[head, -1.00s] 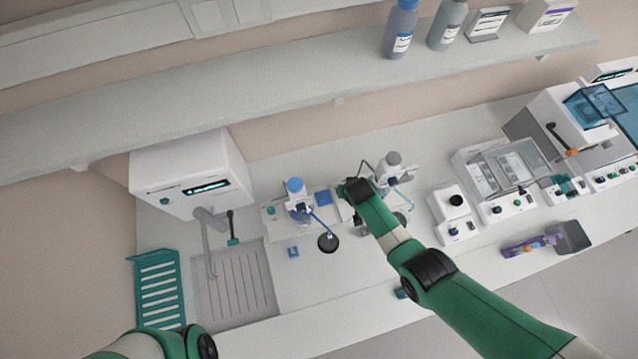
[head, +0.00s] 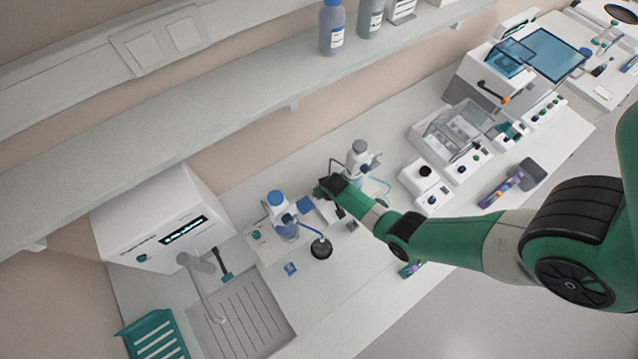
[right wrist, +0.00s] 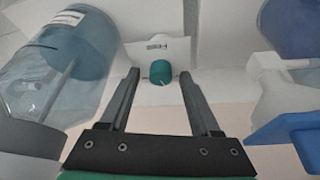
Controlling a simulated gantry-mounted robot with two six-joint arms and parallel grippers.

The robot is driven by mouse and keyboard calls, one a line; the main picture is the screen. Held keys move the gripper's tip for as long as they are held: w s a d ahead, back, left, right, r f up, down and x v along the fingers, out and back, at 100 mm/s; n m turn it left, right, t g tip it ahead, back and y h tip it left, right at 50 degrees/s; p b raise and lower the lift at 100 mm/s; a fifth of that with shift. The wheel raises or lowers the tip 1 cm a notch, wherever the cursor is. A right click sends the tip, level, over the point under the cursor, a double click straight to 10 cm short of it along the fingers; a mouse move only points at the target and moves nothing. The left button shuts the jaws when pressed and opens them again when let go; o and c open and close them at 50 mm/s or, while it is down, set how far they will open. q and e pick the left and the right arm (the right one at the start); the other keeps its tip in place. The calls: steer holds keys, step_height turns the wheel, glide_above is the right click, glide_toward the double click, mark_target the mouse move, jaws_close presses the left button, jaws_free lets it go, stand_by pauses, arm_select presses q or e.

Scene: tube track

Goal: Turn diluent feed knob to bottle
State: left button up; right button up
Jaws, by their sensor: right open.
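The teal feed knob (right wrist: 161,69) sits on a white panel in the right wrist view, with a small label beside it that appears to read "FEED". My right gripper (right wrist: 159,88) is open, with its fingers apart and the knob seen between their tips. Contact cannot be told. In the head view my right gripper (head: 326,188) is between the blue-capped bottle (head: 287,226) and the grey-capped bottle (head: 356,162). The knob is hidden there. My left gripper is out of view.
A large clear bottle (right wrist: 78,62) stands close left of the fingers in the wrist view. A white and blue part (right wrist: 285,95) is close on the right. In the head view a black round base (head: 321,249) and a sink (head: 238,318) lie nearby.

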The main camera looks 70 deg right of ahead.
jaws_close()
steer(key=shift+n, duration=0.3)
stand_by(0.3)
steer(key=shift+s+n+t+y, duration=0.1)
steer(key=shift+n+t+y, duration=0.2)
steer(key=shift+n, duration=0.6)
steer(key=shift+d+n+t+y, duration=0.15)
steer(key=shift+n+y, duration=0.15)
steer(key=shift+n, duration=0.55)
steer(key=shift+n+t+y, duration=0.15)
steer(key=shift+n+y, duration=0.15)
steer(key=shift+n, duration=0.55)
jaws_free()
